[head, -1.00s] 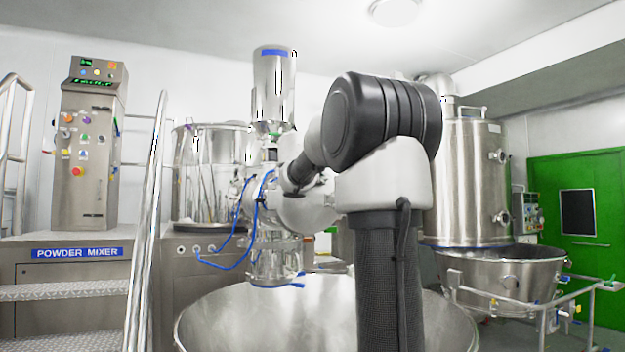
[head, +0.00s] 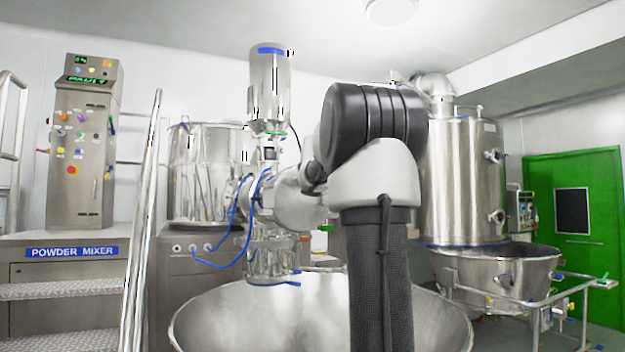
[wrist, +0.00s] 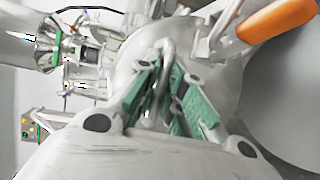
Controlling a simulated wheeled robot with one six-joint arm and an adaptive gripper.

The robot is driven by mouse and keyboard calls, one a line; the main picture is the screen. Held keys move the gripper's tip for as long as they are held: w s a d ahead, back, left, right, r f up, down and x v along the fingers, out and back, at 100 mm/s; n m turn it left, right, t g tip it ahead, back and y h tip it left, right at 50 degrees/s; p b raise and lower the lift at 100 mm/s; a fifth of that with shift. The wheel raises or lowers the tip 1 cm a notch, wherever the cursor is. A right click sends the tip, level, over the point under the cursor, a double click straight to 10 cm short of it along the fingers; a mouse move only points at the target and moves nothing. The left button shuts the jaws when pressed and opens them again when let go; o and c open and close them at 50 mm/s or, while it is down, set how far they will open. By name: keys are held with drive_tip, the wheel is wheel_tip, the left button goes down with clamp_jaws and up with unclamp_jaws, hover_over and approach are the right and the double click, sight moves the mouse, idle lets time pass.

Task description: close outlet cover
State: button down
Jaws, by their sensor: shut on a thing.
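In the wrist view my gripper (wrist: 167,85), with green finger pads, is closed around a thin metal handle (wrist: 166,50). The handle runs between the pads in front of a large, smooth, rounded pale metal surface (wrist: 125,70), which looks like the outlet cover. In the head view the mixer's outlet area lies behind my arm, beside two blue hoses (head: 238,215). My gripper and its grip on the handle are hidden there. I cannot tell how far the cover stands from its seat.
An orange handle (wrist: 278,20) sits at the upper right of the wrist view. A wide steel bowl (head: 310,318) stands below the outlet area. The mixer's steel housing (head: 178,270) and handrail (head: 143,220) are left; a tall steel vessel (head: 462,180) is right.

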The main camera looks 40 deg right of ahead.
drive_tip(key=c, duration=1.8)
unclamp_jaws()
drive_tip(key=shift+w+d, duration=0.1)
drive_tip(key=v, duration=1.2)
